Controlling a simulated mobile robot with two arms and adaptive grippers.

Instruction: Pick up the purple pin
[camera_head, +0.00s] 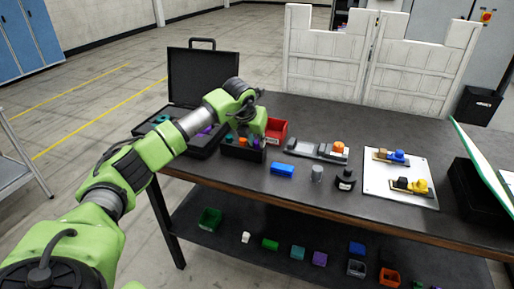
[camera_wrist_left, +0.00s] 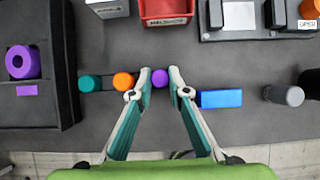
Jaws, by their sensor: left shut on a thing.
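The purple pin (camera_wrist_left: 160,78) stands between the two fingertips of my left gripper (camera_wrist_left: 160,82) in the left wrist view. The fingers are closed on it from both sides. In the head view my left gripper (camera_head: 246,134) points down over the dark pin holder (camera_head: 232,152), and its fingers partly hide the pins. An orange pin (camera_wrist_left: 123,81) and a teal pin (camera_wrist_left: 90,84) are in a row to the left of the purple pin. I cannot tell whether the purple pin is lifted from the holder. My right gripper is not in view.
A blue block (camera_head: 282,169) lies close to the right, with a grey cylinder (camera_head: 317,173) beyond it. A red bin (camera_head: 277,129) stands behind the gripper. An open black case (camera_head: 191,78) is on the left, with a purple ring (camera_wrist_left: 22,62) in it.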

